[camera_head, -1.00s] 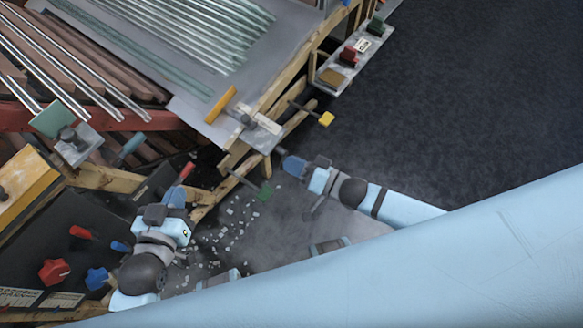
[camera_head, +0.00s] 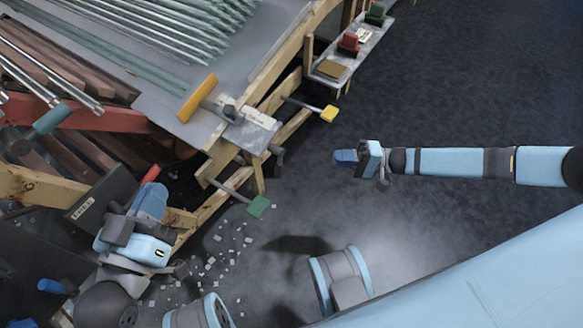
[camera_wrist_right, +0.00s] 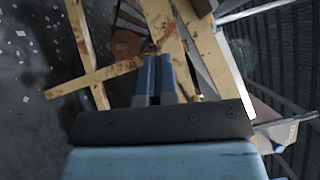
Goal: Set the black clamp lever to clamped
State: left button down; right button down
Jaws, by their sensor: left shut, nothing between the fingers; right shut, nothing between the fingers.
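A pale labelled plate (camera_head: 250,131) sits at the corner of the grey bench top. A small dark lever-like part (camera_head: 278,154) sticks out at its lower right end, and a dark knob (camera_head: 229,112) is at its upper left. I cannot tell for sure which is the black clamp lever, or its setting. My right gripper (camera_head: 345,157) is shut and empty, right of the plate and apart from it, over the dark floor. The right wrist view shows its blue fingers (camera_wrist_right: 154,78) together, facing wooden framing. My left gripper (camera_head: 150,200) is shut, low at the left by a red handle (camera_head: 150,174).
A yellow-ended rod (camera_head: 328,113) and a green-ended rod (camera_head: 258,206) stick out from the wooden frame (camera_head: 225,190). A shelf (camera_head: 350,55) with red and green blocks is at upper right. Glass tubes (camera_head: 170,25) lie on the bench. The floor at right is clear.

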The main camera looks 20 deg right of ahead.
dwell(0.3)
